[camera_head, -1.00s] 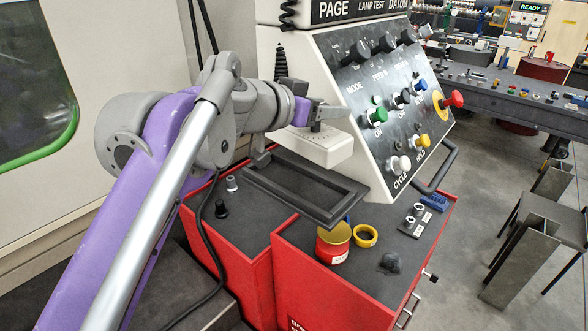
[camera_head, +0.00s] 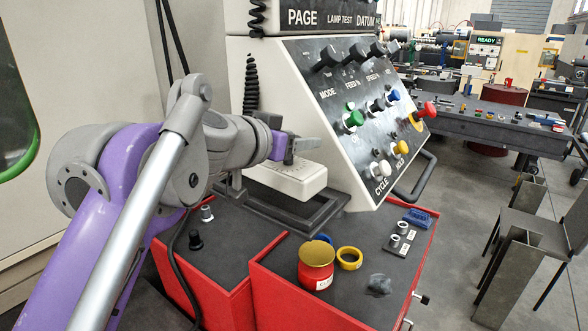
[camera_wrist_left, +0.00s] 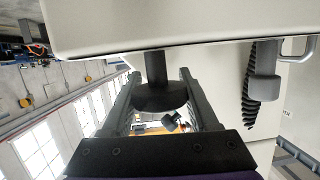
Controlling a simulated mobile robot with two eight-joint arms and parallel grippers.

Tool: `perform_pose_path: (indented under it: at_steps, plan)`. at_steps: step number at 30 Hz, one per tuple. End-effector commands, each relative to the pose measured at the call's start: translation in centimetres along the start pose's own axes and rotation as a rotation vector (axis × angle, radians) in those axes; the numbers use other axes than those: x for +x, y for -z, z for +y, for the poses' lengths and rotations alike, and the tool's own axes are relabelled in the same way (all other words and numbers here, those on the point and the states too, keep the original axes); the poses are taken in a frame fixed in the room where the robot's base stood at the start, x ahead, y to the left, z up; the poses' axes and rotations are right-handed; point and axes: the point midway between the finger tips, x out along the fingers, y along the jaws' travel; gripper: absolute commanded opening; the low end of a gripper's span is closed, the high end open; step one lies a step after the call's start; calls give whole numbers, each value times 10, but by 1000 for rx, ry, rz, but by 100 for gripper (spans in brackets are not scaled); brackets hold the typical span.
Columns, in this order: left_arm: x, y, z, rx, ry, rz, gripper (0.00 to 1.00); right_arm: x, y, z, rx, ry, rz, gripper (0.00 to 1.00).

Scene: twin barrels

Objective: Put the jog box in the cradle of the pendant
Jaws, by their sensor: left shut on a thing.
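The jog box (camera_head: 290,180) is a flat white box that hangs from my left gripper (camera_head: 298,146). In the left wrist view the gripper's fingers are on either side of a dark knob (camera_wrist_left: 158,97) on a stem under a large pale surface. The pendant (camera_head: 335,130) is a white sloped console with coloured buttons and knobs. Its cradle (camera_head: 322,222) is a dark rectangular frame at its foot. The box is over the cradle's frame, roughly level; whether it touches is hard to tell. The box hides the cradle's back part. My right gripper is not in view.
The red cabinet top below carries a red tin (camera_head: 316,268), a yellow ring (camera_head: 349,258), a blue block (camera_head: 418,217) and small dark and grey knobs. A dark handle (camera_head: 415,178) juts from the pendant's right side. A stool (camera_head: 525,240) stands at right.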

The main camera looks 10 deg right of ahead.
Motion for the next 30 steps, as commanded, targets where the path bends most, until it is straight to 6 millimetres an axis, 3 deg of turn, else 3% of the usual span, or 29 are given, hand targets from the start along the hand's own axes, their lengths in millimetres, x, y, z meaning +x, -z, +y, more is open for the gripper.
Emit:
perform_pose_path:
  at_steps: [10,18,19,24,30]
  plan:
    - [11,-36,1,0,0,0,0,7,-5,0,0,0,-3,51]
    - [12,-39,1,1,0,1,0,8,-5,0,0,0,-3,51]
    - [13,-40,1,1,0,0,64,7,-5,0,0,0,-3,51]
    - [12,-39,1,0,0,0,90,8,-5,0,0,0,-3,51]
    - [12,-39,1,0,0,0,90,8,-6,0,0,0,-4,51]
